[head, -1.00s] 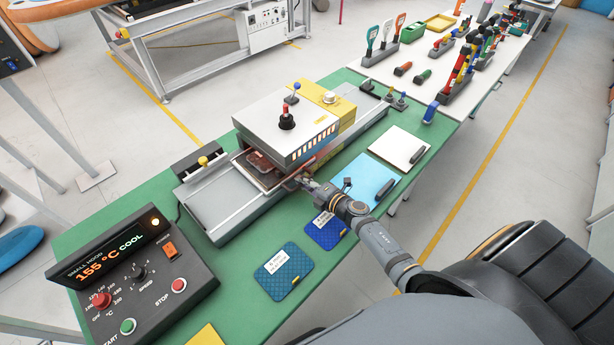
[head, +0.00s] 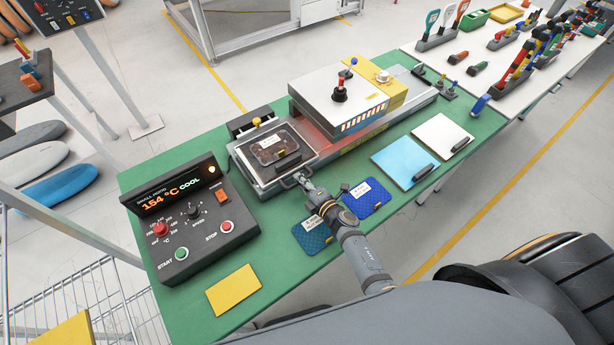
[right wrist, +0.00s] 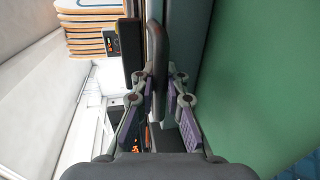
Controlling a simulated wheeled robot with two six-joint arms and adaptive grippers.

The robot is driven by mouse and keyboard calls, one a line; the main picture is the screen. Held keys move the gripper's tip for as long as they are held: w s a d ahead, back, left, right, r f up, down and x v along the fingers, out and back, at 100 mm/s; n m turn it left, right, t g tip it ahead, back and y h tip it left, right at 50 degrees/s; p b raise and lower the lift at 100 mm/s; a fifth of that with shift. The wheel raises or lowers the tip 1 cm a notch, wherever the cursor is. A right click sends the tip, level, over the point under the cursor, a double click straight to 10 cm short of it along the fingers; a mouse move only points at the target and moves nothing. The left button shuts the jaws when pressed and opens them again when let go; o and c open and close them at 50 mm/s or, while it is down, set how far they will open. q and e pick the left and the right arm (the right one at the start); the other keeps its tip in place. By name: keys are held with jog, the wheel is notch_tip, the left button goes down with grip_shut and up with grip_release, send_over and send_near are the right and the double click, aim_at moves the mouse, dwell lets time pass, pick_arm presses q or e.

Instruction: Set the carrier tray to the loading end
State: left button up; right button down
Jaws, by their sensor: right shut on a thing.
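The carrier tray (head: 302,160) is a shallow grey tray with a dark, clear-covered load. It lies on the left end of the rail of the small hood machine (head: 318,98), outside the grey hood. My right gripper (head: 300,180) is at the tray's near side, shut on the tray's handle. In the right wrist view the fingers (right wrist: 161,84) close on the dark upright handle (right wrist: 158,45). The handle's part between the fingertips is partly hidden. My left gripper is not in view.
The control box (head: 200,218) reads 154 °C COOL and stands at the left of the green table (head: 290,275). Blue textured patches (head: 312,236), a yellow card (head: 234,291) and light blue (head: 408,162) and white boards lie along the near side.

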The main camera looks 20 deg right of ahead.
jog(key=shift+s+a+f, duration=0.1)
jog(key=shift+s+f, duration=0.15)
jog(key=shift+f, duration=0.1)
jog(key=c, duration=1.4)
grip_release()
jog(key=shift+r, duration=0.1)
jog(key=shift+c, duration=0.2)
jog(key=shift+o, duration=0.3)
jog(key=shift+a+r, duration=0.15)
jog(key=shift+r, duration=0.05)
jog(key=v, duration=1.2)
